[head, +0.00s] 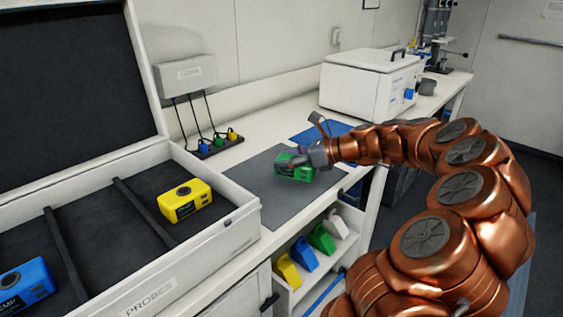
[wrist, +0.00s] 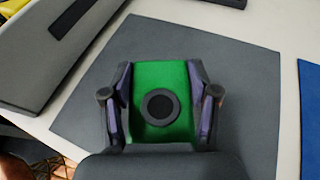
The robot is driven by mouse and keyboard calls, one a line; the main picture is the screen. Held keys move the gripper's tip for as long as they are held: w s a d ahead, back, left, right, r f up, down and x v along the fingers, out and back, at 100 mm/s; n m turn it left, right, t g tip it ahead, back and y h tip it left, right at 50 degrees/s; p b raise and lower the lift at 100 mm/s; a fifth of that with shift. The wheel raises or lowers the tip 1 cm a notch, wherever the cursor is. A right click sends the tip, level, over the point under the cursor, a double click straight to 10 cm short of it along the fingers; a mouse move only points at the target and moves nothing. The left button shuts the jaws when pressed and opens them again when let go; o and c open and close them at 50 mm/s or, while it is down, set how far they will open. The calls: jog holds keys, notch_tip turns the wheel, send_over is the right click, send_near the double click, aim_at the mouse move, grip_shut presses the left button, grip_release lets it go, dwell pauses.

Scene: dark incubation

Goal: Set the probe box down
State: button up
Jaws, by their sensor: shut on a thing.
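A green probe box (head: 292,168) is at the grey mat (head: 270,211) on the bench in the head view. In the wrist view the green box (wrist: 177,76) shows its top with a dark round knob (wrist: 160,107). My gripper (wrist: 160,110) is shut on the green box, one finger on each side. The grey mat (wrist: 252,60) lies beneath it in the wrist view. I cannot tell whether the box touches the mat. In the head view my gripper (head: 306,160) partly hides the box.
An open case (head: 232,195) labelled PROBES stands left, holding a yellow box (head: 185,201) and a blue box (head: 25,286). A blue mat (head: 318,132) and a white lidded unit (head: 362,83) are farther back. A shelf below holds several coloured items (head: 303,253).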

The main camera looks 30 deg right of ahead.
jog(key=w, duration=0.2)
jog(key=w+d, duration=0.1)
jog(key=w, duration=0.1)
jog(key=shift+w+f, duration=0.2)
jog(key=shift+w, duration=0.05)
jog(key=shift+f, duration=1.75)
jog(key=o, duration=1.6)
jog(key=shift+f, duration=0.15)
jog(key=shift+c, duration=0.2)
jog(key=v, duration=1.2)
jog(key=shift+r, duration=0.2)
